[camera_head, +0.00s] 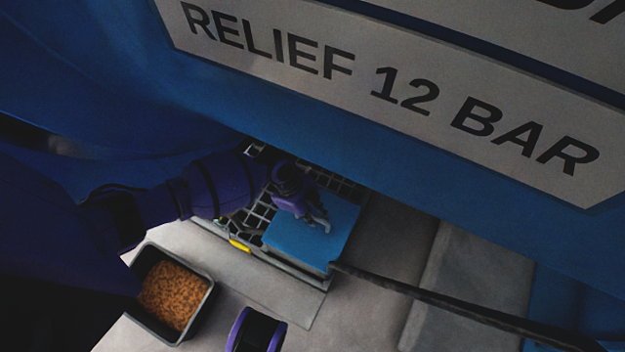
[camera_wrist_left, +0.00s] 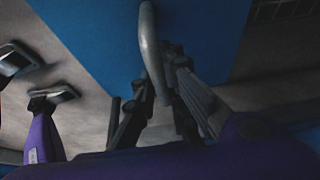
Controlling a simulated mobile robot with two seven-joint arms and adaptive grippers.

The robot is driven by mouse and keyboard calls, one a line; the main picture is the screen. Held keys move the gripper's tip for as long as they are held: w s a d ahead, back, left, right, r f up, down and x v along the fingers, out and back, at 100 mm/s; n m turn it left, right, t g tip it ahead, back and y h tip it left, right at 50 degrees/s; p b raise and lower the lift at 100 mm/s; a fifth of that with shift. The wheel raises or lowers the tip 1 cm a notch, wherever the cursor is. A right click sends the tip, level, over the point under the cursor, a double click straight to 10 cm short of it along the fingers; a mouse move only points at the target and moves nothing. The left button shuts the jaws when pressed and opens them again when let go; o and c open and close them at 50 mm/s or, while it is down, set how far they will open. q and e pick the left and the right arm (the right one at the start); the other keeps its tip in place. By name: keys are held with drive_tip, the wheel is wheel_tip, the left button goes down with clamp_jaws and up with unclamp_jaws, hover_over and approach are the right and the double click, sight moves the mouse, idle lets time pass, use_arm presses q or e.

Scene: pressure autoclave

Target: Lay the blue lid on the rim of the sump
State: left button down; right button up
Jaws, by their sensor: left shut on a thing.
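The blue lid (camera_head: 305,245) is a flat square plate over the right part of the grated sump (camera_head: 278,269) in the head view. Its blue face also fills the upper middle of the left wrist view (camera_wrist_left: 100,35). My left gripper (camera_head: 318,215) is shut on the lid's grey bar handle (camera_wrist_left: 150,50). The lid looks about level. The gripper and lid cover part of the sump, and I cannot tell whether the lid touches the rim. A purple part with dark, grey-faced pads (camera_wrist_left: 50,98) stands at the left of the wrist view; I cannot tell whether it is my right gripper.
A dark tray of brown granules (camera_head: 173,294) stands at the lower left. A yellow piece (camera_head: 239,246) is on the sump's near edge. A black hose or bar (camera_head: 430,297) runs right from beside the lid. The large blue vessel with a relief plate (camera_head: 400,90) overhangs the area.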

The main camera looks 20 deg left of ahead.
use_arm(q)
drive_tip(key=shift+f+b, duration=0.35)
drive_tip(key=shift+f, duration=0.05)
